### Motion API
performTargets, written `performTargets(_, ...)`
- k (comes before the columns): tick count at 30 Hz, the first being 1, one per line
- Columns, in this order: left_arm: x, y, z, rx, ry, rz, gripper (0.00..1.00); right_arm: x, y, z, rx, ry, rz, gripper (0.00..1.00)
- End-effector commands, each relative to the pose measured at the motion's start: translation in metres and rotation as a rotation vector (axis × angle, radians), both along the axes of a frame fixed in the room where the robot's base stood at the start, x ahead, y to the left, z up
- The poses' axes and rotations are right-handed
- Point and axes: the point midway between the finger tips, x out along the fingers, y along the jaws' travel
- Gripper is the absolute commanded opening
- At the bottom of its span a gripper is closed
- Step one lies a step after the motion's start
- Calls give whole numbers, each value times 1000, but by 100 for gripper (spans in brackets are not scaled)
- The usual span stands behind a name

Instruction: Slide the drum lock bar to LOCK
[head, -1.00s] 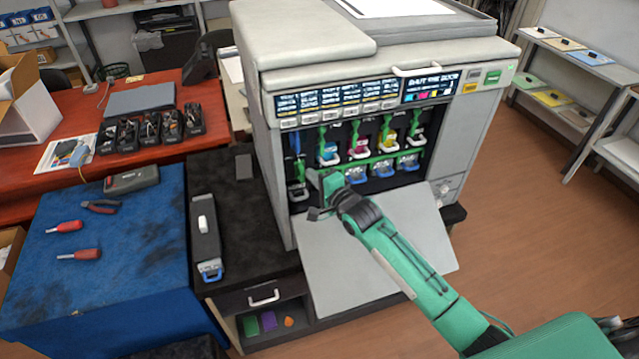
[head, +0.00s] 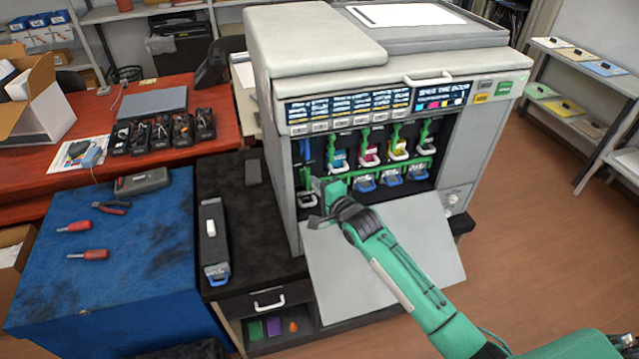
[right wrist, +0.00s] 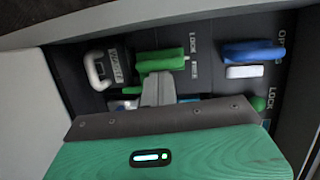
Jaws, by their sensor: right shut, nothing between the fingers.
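The green drum lock bar (head: 400,166) runs across the row of blue-handled drums inside the open printer. Its left part is hidden behind my right gripper in the head view. My right gripper (head: 320,193) is shut and empty, at the lower left of the printer opening. In the right wrist view, the grey fingertips (right wrist: 158,88) are together beside a green block (right wrist: 160,61), which looks like the bar's end. Whether they touch it I cannot tell. A LOCK label (right wrist: 193,45) is printed just beside this block. My left gripper is not in view.
A blue lever (right wrist: 252,52) near an OPEN label and a white handle (right wrist: 97,70) flank the green block. Green toner levers (head: 364,137) stand above the bar. The printer's door (head: 400,250) is folded down below my forearm. A black cartridge (head: 213,240) lies left of the printer.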

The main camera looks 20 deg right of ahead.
Motion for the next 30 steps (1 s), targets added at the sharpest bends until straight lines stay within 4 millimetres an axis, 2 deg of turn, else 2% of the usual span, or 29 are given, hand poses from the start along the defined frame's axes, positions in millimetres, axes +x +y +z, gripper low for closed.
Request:
performTargets(9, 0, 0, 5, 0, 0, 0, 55, -4, 4, 1, 0, 1, 0, 0)
performTargets(24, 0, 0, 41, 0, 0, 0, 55, -61, -10, 2, -1, 3, 0, 0)
performTargets(30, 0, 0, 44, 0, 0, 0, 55, -70, -12, 1, 0, 0, 0, 0)
